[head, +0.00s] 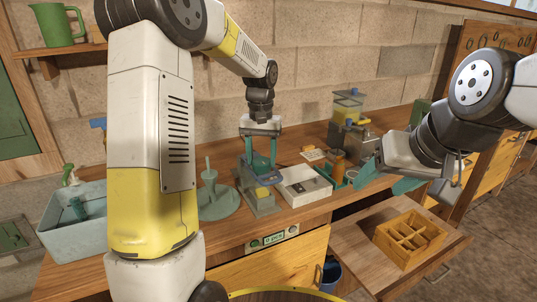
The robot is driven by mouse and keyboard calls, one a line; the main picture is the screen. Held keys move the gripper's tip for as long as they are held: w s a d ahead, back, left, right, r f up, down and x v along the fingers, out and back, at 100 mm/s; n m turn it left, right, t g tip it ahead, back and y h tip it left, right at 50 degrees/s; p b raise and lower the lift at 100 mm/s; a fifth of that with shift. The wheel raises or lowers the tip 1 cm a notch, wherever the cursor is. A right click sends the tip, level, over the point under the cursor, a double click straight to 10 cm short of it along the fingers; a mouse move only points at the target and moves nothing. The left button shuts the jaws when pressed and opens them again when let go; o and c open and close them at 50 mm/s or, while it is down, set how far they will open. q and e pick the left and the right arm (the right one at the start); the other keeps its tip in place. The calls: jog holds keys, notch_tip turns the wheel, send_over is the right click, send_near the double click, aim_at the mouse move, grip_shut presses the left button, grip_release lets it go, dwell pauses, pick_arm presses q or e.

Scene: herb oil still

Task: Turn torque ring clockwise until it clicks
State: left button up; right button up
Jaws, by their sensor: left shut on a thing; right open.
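A small grey stand (262,203) with yellow marks stands on the bench near the middle of the head view. A blue curved part (269,181), which looks like the torque ring, sits at its top. My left gripper (262,168) points down from above with its teal fingers at this part and is shut on it. The fingers hide much of the part, and I cannot see its turn angle or any click mark. My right gripper (408,187) is open and empty, at the right over the bench's front edge, well apart from the stand.
A white box (305,186) stands close right of the stand, and a grey-green base with a post (217,200) stands left. A wooden divided tray (410,238) sits on the open drawer. A blue-grey basin (75,228) is left.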

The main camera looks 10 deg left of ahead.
aim_at(262, 160)
pick_arm(q)
jog(key=m, duration=0.4)
jog(key=shift+m, duration=2.5)
jog(key=o, duration=1.4)
jog(key=shift+c, duration=0.2)
notch_tip(262, 160, up, 8)
jog(key=shift+f, duration=0.1)
